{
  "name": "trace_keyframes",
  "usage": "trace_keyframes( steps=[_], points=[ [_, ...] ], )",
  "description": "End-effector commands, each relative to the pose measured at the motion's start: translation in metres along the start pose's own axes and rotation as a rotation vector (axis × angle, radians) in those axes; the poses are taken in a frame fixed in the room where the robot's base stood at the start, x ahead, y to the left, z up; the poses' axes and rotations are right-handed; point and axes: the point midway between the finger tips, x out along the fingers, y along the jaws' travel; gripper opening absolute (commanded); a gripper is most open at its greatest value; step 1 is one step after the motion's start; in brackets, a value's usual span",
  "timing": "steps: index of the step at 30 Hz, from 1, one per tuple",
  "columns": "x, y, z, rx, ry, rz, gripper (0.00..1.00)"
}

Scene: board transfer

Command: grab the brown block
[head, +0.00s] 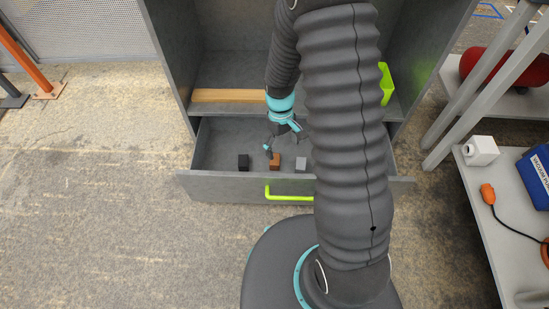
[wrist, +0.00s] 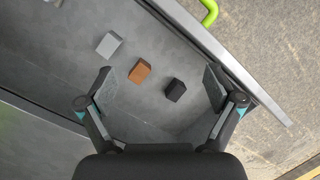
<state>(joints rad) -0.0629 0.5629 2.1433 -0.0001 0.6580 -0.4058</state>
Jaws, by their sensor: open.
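The brown block (head: 275,159) lies in the open grey drawer (head: 219,187), between a black block (head: 243,161) on its left and a grey block (head: 301,163) on its right. My gripper (head: 279,147) is over the drawer, close above and slightly behind the brown block in the head view. In the wrist view my gripper (wrist: 158,92) is open, with its fingers spread wide. The brown block (wrist: 140,71) shows between the fingers, nearer the left one. The black block (wrist: 175,90) also shows between them, nearer the right finger. Nothing is held.
A bright green handle (head: 288,196) is on the drawer front. A table (head: 483,217) with a blue box (head: 540,172) stands at right.

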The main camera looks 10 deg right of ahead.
Motion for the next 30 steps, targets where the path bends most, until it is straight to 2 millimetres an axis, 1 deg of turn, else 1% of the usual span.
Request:
trace_keyframes(
  steps=[1, 6, 11, 13, 15, 18, 21, 27, 30],
  points=[
    [0.013, 0.002, -0.006, -0.039, -0.012, -0.005, 0.92],
    [0.052, 0.009, -0.029, -0.181, -0.013, -0.005, 0.92],
    [0.081, 0.017, -0.050, -0.321, 0.007, 0.007, 0.92],
    [0.092, 0.023, -0.063, -0.399, 0.030, 0.022, 0.92],
    [0.094, 0.029, -0.078, -0.480, 0.063, 0.049, 0.92],
    [0.086, 0.038, -0.100, -0.588, 0.116, 0.099, 0.92],
    [0.082, 0.043, -0.111, -0.685, 0.145, 0.136, 0.92],
    [0.081, 0.045, -0.117, -0.804, 0.159, 0.167, 0.92],
    [0.086, 0.046, -0.117, -0.821, 0.156, 0.167, 0.92]
  ],
)
